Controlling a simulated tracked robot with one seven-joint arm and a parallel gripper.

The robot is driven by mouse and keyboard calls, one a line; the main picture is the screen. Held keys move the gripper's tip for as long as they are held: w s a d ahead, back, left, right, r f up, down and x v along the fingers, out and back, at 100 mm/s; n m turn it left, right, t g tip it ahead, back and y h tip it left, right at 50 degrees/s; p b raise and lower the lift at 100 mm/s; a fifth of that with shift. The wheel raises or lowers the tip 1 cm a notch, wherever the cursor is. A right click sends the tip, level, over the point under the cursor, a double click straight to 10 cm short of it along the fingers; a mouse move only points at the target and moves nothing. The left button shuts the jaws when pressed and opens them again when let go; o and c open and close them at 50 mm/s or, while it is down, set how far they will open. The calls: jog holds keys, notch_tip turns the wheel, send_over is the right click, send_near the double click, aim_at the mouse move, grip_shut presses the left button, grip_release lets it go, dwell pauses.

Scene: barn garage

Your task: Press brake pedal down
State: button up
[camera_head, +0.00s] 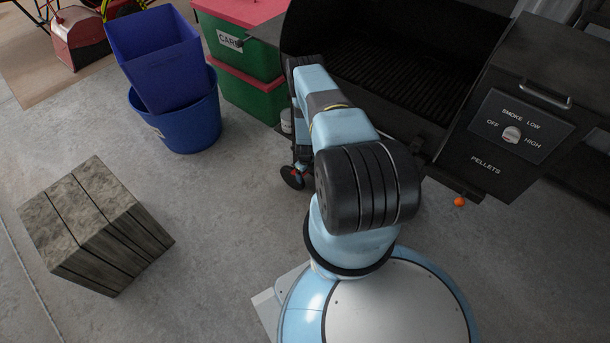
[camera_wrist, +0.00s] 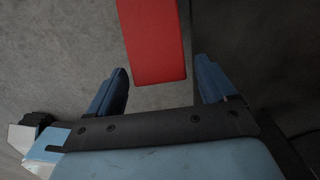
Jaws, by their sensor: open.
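A flat red bar, which looks like the brake pedal (camera_wrist: 153,45), runs down from the top edge of the wrist view. Its squared lower end lies between the two blue fingers of my gripper (camera_wrist: 162,66). The fingers are spread, with a gap on each side of the bar, and neither appears to touch it. I cannot tell the height between fingers and bar. In the head view, a small red part shows at the black caster wheel (camera_head: 291,178) below the grill. My arm hides most of my gripper there.
The black pellet grill (camera_head: 520,125) stands behind and right of my arm. Green bins with red lids (camera_head: 245,90) and blue tubs (camera_head: 185,120) stand at the upper left. A wooden crate (camera_head: 95,225) is at left. A small orange ball (camera_head: 459,202) lies on the floor.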

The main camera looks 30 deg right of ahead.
jog(key=shift+f, duration=0.4)
